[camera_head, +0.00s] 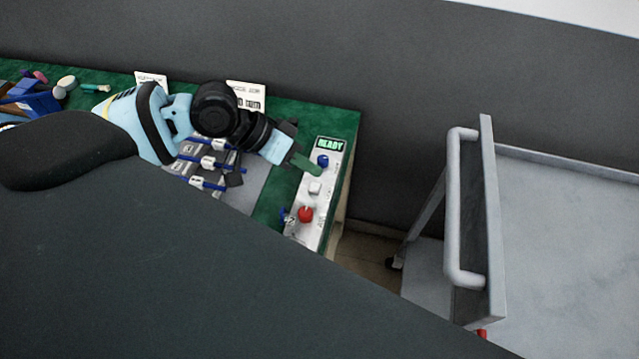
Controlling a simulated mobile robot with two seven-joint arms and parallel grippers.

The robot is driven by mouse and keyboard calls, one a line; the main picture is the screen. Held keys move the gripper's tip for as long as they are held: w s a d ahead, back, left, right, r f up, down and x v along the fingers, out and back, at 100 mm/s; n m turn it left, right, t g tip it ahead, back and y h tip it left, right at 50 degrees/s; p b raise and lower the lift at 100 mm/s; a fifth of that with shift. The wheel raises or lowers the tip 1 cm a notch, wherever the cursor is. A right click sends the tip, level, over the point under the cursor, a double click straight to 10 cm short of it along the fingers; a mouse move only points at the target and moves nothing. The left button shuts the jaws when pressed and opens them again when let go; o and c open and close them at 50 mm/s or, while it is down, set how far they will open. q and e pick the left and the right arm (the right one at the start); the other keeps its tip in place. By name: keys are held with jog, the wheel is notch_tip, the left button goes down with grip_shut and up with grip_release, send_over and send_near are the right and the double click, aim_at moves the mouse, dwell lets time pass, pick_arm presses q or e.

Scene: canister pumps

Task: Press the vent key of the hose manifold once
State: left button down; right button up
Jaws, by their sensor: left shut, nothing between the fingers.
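A white control panel (325,183) lies near the right end of the green table. It has a lit READY display (330,145), a blue knob (322,160), a white square key (315,188) and a red round knob (305,214). I cannot read which key is the vent key. Left of it is a grey block with blue-handled valves (208,163), partly hidden by my left arm. My left gripper (301,160) is shut and empty, with its tip by the panel's upper left edge, near the blue knob. Whether it touches is unclear. My right gripper is out of view.
The green table (305,115) holds small items and a blue tray (35,102) at far left. Printed cards (246,95) stand at its back. A grey cart (570,230) with a handle stands right, across a floor gap. My dark body hides the lower left.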

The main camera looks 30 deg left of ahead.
aim_at(309, 187)
pick_arm(q)
jog(key=shift+f, duration=1.45)
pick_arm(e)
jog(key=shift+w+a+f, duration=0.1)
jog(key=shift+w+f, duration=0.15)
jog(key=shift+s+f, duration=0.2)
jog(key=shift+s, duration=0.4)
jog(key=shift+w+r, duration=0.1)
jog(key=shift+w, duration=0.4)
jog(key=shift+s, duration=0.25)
pick_arm(q)
jog(key=shift+f, duration=0.1)
jog(key=shift+f, duration=0.3)
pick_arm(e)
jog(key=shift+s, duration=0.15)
